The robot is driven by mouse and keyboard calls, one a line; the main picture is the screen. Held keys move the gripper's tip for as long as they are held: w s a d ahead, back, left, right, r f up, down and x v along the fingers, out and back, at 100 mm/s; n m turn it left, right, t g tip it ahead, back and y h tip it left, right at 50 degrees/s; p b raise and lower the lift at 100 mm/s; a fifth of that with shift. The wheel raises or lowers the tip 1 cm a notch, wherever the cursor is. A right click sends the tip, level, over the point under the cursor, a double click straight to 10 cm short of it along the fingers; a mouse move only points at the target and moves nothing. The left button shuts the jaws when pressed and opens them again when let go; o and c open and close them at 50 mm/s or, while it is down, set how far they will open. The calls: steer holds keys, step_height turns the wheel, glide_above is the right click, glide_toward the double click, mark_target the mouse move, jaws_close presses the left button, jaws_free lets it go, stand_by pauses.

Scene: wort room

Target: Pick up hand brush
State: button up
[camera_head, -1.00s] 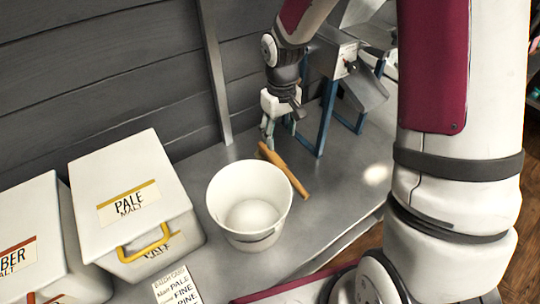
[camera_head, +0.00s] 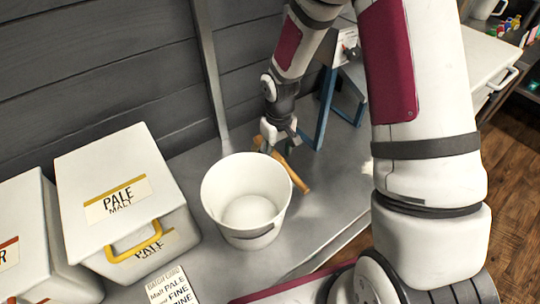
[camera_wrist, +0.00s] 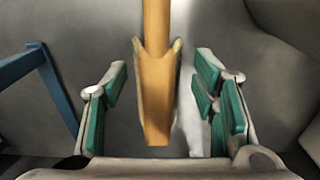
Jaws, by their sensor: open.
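The hand brush (camera_head: 296,178) is an orange-brown wooden piece lying on the grey metal bench, just behind and right of a white bucket. Its near end sticks out below my gripper (camera_head: 277,143) in the head view, and the gripper hides part of the rest. In the wrist view the brush (camera_wrist: 156,100) runs up the middle between my green-padded fingers. The gripper (camera_wrist: 161,72) is open, with a gap on both sides of the brush. I cannot tell how far the fingertips are above the bench.
The white bucket (camera_head: 221,210) stands close in front of the brush. White malt boxes (camera_head: 120,180) stand to the left, with a batch card (camera_head: 172,288) in front. A blue-legged stand (camera_head: 326,108) is just right of my gripper. The grey plank wall (camera_head: 100,80) rises behind.

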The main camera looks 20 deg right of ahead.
mark_target(278, 158)
step_height(278, 158, down, 4)
steer(key=shift+d+r+b, duration=0.15)
steer(key=shift+r+b, duration=0.05)
steer(key=shift+b, duration=0.3)
jaws_close()
steer(key=shift+r, duration=0.2)
steer(key=shift+r, duration=0.25)
step_height(278, 158, up, 3)
steer(key=shift+r+p, duration=0.1)
steer(key=shift+p, duration=0.7)
steer(key=s+d, duration=0.1)
steer(key=s, duration=0.4)
steer(key=s+d+p, duration=0.1)
steer(key=s+d, duration=0.1)
steer(key=s, duration=0.3)
steer(key=s+d+r+p, duration=0.1)
steer(key=s, duration=0.4)
steer(key=shift+s+d, duration=0.15)
steer(key=shift+d, duration=0.2)
